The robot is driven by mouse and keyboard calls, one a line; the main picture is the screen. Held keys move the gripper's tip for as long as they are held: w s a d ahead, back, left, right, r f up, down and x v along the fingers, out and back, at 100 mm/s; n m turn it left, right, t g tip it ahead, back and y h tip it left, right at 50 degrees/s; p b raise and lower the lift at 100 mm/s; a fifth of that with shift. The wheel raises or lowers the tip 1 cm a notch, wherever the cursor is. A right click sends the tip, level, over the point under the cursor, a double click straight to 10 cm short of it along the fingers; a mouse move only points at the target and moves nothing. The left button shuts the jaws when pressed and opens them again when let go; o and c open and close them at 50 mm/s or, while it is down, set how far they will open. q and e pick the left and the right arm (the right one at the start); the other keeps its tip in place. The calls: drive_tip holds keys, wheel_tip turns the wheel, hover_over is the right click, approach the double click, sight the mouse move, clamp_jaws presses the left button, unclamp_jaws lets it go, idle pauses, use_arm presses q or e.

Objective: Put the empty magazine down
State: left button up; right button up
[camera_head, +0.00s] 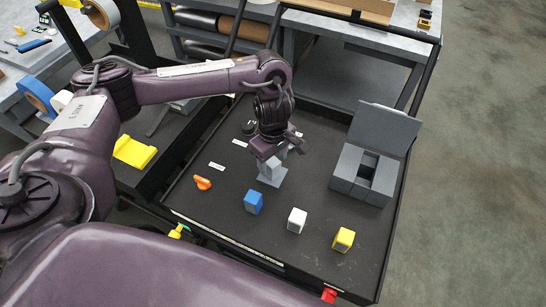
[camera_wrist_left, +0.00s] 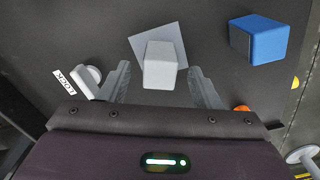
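A light grey block (camera_head: 270,169), which I take to be the magazine, stands on a flat grey square plate (camera_head: 272,183) on the dark tray top. In the left wrist view the block (camera_wrist_left: 160,68) sits over the grey plate (camera_wrist_left: 148,35), between my left gripper's fingers. My left gripper (camera_head: 280,150) is open, with a visible gap on each side of the block. The wrist view also shows both of its fingers (camera_wrist_left: 160,88). In the head view the gripper hides part of the block. My right gripper is not in view.
Blue (camera_head: 253,202), white (camera_head: 297,220) and yellow (camera_head: 343,239) blocks stand in front of the plate. A grey box (camera_head: 345,160) with a raised lid (camera_head: 383,130) stands at the right. An orange piece (camera_head: 202,183) lies left. The dark tray top between them is clear.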

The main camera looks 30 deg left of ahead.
use_arm(q)
wheel_tip(320, 180, up, 8)
drive_tip(key=shift+f+p, duration=0.1)
drive_tip(key=shift+p, duration=0.85)
